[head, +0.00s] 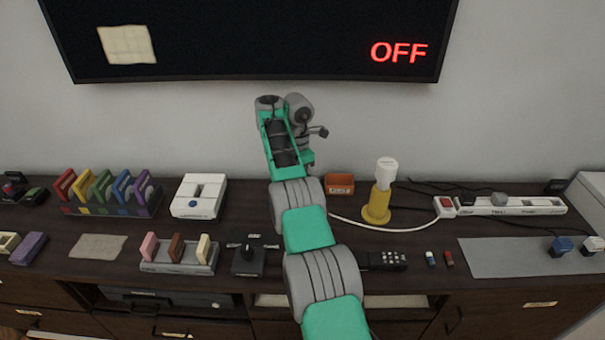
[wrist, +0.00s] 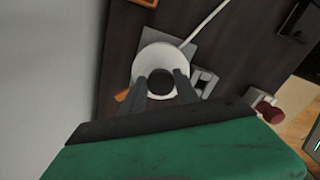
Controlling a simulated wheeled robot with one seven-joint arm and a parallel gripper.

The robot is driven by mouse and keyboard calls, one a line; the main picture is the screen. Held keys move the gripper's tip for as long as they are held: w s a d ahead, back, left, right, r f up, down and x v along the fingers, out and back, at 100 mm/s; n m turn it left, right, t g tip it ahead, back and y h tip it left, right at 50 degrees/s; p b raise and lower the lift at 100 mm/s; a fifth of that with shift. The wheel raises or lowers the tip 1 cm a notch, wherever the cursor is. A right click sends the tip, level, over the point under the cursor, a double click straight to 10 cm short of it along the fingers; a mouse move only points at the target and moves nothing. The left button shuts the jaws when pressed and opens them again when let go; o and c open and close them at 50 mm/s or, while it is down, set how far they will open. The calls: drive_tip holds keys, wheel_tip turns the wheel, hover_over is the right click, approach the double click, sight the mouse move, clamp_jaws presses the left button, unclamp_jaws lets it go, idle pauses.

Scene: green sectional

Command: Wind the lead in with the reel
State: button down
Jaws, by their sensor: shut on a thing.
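The reel shows in the wrist view as a round white disc (wrist: 146,60) with a dark round knob (wrist: 160,79) on it. My gripper (wrist: 161,85) is over the disc, its two dark fingers on either side of the knob and shut on it. A white lead (wrist: 205,20) runs from the disc toward the upper right of the wrist view. In the head view the lead (head: 400,229) curves along the cabinet top from behind my arm to near the power strip (head: 510,206). My arm hides the reel and my fingertips there.
A yellow stand with a white top (head: 386,170) and an orange box (head: 340,184) stand right of my arm. A remote (head: 386,260) lies in front. A white device (head: 198,197) and a joystick box (head: 249,259) are to the left. A wall screen (head: 250,40) reads OFF.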

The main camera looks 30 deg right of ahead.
drive_tip(key=shift+a+f, duration=0.15)
drive_tip(key=shift+a, duration=0.05)
idle(0.3)
drive_tip(key=c, duration=1.3)
unclamp_jaws()
drive_tip(key=shift+o, duration=0.7)
drive_tip(key=shift+a, duration=0.2)
drive_tip(key=shift+o, duration=1.3)
drive_tip(key=shift+d, duration=0.2)
wheel_tip(320, 180, up, 8)
drive_tip(key=p, duration=0.6)
drive_tip(key=shift+s+d, duration=0.1)
drive_tip(key=shift+c, duration=0.3)
